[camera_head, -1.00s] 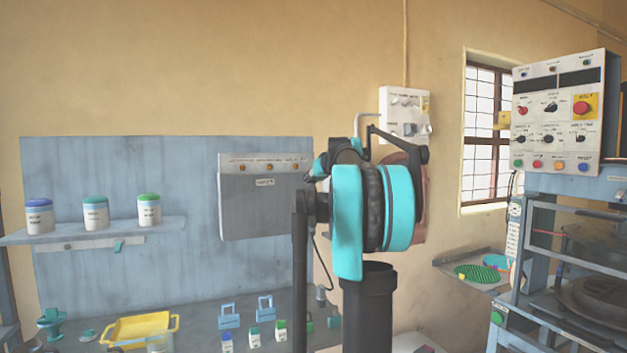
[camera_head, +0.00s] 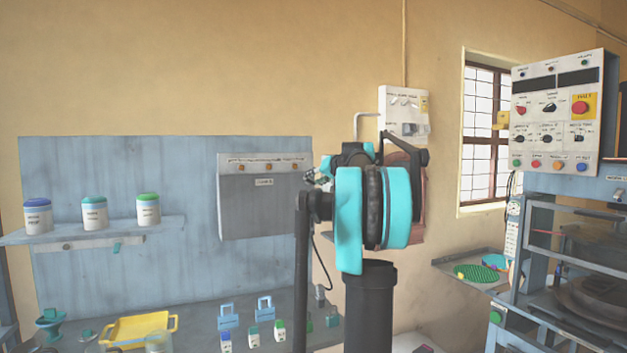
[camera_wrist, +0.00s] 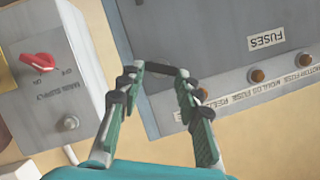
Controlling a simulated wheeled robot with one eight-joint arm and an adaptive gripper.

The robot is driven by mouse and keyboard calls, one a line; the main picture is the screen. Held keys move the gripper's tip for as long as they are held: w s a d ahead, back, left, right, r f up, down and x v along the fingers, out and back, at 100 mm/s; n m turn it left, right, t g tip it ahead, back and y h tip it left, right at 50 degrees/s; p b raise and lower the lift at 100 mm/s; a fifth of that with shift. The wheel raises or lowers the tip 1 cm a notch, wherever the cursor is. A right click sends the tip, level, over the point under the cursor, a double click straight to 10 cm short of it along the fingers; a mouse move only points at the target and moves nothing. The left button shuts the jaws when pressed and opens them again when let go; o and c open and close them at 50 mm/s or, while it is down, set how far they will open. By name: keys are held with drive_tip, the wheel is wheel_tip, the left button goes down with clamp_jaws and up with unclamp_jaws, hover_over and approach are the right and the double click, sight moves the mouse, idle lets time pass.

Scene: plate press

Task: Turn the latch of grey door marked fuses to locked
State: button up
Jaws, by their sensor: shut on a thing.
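The grey door marked FUSES (camera_head: 262,212) is on the box on the blue back panel, with its label near the top. The door (camera_wrist: 215,38) also fills the upper right of the wrist view, closed as far as I can see. My gripper (camera_wrist: 158,76) is at the door's edge in the wrist view, its two fingers closed on the dark latch (camera_wrist: 167,69). The latch shows as a short dark bar between the fingertips; its ends are partly hidden. I cannot read a locked mark. In the head view my arm hides most of the gripper and latch.
A strip with round brown knobs (camera_wrist: 257,76) runs along the door's labelled edge. The main supply box (camera_wrist: 75,75), with a red switch (camera_wrist: 38,62), stands close beside the gripper. A shelf (camera_head: 100,230) holds several jars to the left.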

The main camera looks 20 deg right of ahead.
drive_tip(key=m+t+y, duration=0.1)
drive_tip(key=m, duration=0.2)
drive_tip(key=f+m+t+y, duration=0.1)
drive_tip(key=m, duration=0.2)
drive_tip(key=d+m+y, duration=0.1)
drive_tip(key=m+y, duration=0.1)
drive_tip(key=m, duration=0.1)
drive_tip(key=shift+f+m+t, duration=0.25)
drive_tip(key=shift+m+t, duration=0.05)
drive_tip(key=shift+t, duration=0.1)
idle(0.6)
drive_tip(key=o, duration=1.2)
drive_tip(key=shift+c, duration=0.2)
drive_tip(key=v, duration=1.2)
drive_tip(key=shift+f, duration=0.1)
